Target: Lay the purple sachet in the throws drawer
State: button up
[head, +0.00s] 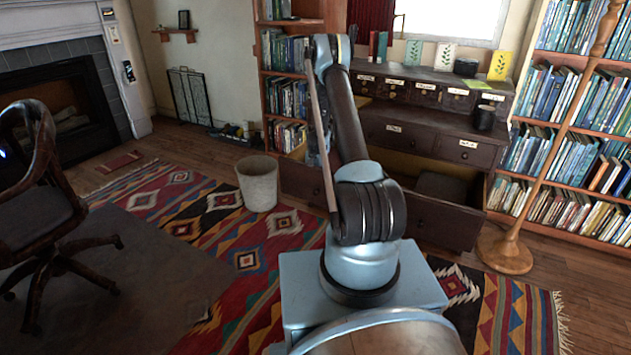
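The dark wooden desk (395,110) stands ahead, with small labelled drawers along its top. Two large lower drawers are pulled out: a left one (301,182), partly behind my arm, and a right one (435,219). A grey, folded-looking thing (440,187) shows in the right one. The labels are too small to read, so I cannot tell which drawer is for throws. I cannot make out a purple sachet. My arm rises in front of the desk and bends over at its top; its end and my gripper are not visible.
A pale waste bin (258,183) stands left of the desk, and a wooden stand base (505,251) to its right. A dark cup (484,118) and upright cards (500,65) are on the desk. A wheeled chair (38,190) is at left. The patterned rug (200,225) has free room.

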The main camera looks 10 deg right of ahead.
jog(key=shift+f, duration=0.35)
jog(key=o, duration=1)
jog(key=shift+o, duration=0.2)
